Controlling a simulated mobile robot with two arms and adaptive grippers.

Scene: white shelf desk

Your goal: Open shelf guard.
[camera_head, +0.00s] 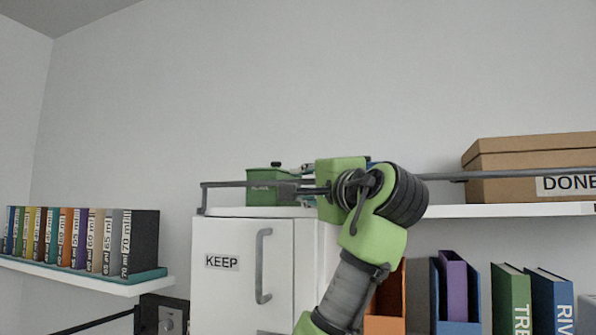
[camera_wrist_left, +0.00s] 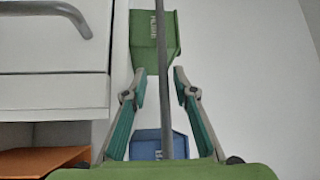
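The shelf guard (camera_head: 510,174) is a thin grey bar running along the front of the upper white shelf, with a bent end at the left above the white cabinet. In the left wrist view the bar (camera_wrist_left: 163,55) runs lengthwise between the fingers. My left gripper (camera_head: 306,182) is at the bar above the cabinet's right side, largely hidden by my own wrist. In the left wrist view the left gripper (camera_wrist_left: 160,76) is open, with one finger on each side of the bar and gaps visible. My right gripper is in neither view.
A green box (camera_head: 265,188) stands behind the guard and a cardboard box (camera_head: 520,155) stands at right. The white cabinet (camera_head: 227,295) labelled KEEP has a grey handle. Folders (camera_head: 508,300) stand below the shelf. The wall above is clear.

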